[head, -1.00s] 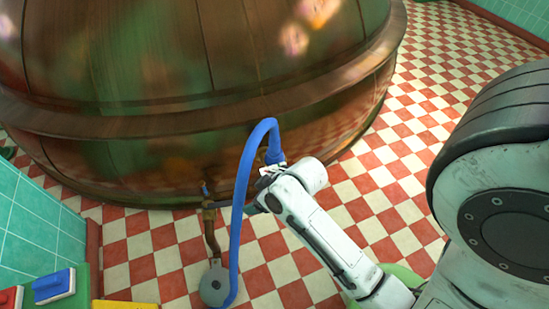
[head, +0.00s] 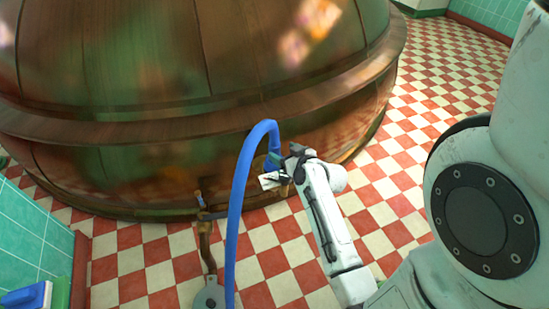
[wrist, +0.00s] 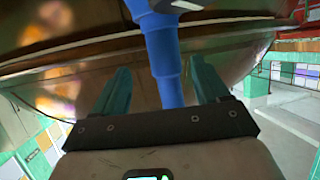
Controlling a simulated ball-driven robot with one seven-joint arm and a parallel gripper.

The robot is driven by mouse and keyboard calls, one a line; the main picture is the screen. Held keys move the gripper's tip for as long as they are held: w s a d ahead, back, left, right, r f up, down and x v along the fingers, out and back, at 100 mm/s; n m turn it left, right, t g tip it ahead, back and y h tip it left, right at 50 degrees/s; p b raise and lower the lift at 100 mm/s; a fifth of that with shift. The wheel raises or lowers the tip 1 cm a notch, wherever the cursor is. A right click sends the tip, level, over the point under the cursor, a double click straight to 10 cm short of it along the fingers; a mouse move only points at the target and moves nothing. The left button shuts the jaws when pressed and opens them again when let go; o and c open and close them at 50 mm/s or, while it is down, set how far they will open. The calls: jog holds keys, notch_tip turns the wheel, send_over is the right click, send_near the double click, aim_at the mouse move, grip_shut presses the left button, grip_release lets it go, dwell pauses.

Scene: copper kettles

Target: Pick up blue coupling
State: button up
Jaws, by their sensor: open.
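A blue hose (head: 237,200) rises from the floor, arches over and comes down to a blue coupling (head: 272,162) in front of the copper kettle. My gripper (head: 280,158) is at the coupling, at the end of my white arm. In the wrist view the blue coupling (wrist: 168,85) runs between the two teal fingers of my gripper (wrist: 160,68). The fingers are apart, with a gap showing on each side of the coupling. A white piece (head: 270,180) shows just below my gripper; I cannot tell what it belongs to.
The big copper kettle (head: 130,165) stands close behind the hose. A brass pipe fitting (head: 203,205) and a grey round plate (head: 208,297) are at left near the floor. A blue block (head: 25,296) is at bottom left. Red-and-white tiled floor (head: 440,110) is free at right.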

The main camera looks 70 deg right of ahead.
aim_at(275, 144)
jog(key=shift+w+x, duration=0.25)
jog(key=shift+x, duration=2.4)
jog(key=shift+a+r, duration=0.2)
jog(key=c, duration=1)
jog(key=shift+o, duration=0.2)
jog(key=shift+r, duration=0.15)
jog(key=shift+r, duration=0.25)
notch_tip(275, 144, up, 3)
jog(key=shift+a+p, duration=0.1)
jog(key=shift+p, duration=0.25)
jog(key=r+v, duration=0.1)
jog(key=v, duration=0.4)
jog(key=d+r+p+v, duration=0.1)
jog(key=v, duration=0.4)
jog(key=d+r+p+v, duration=0.1)
jog(key=v, duration=0.5)
jog(key=shift+a+r, duration=0.1)
jog(key=shift+r, duration=0.05)
